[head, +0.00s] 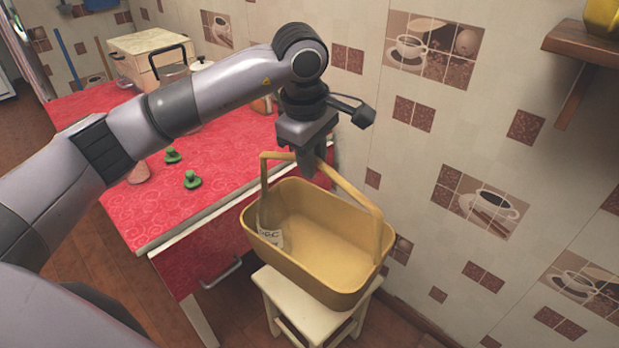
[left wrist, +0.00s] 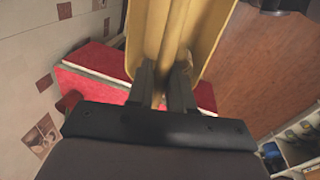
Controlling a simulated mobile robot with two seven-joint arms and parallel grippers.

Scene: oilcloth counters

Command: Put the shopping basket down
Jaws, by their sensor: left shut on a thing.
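The yellow shopping basket (head: 335,262) is upright, over or on a small cream stool (head: 283,292) beside the red counter. I cannot tell whether its bottom touches the stool. Its handle stands up, and my left gripper (head: 309,172) is shut on the top of it. A pale label or packet with letters shows inside the basket's left end. In the left wrist view the basket (left wrist: 205,30) lies beyond the fingers, with the handle between the fingertips (left wrist: 162,85). My right gripper is not in view.
The tiled wall (head: 450,130) is close on the right. A wooden shelf (head: 585,42) juts out at upper right.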

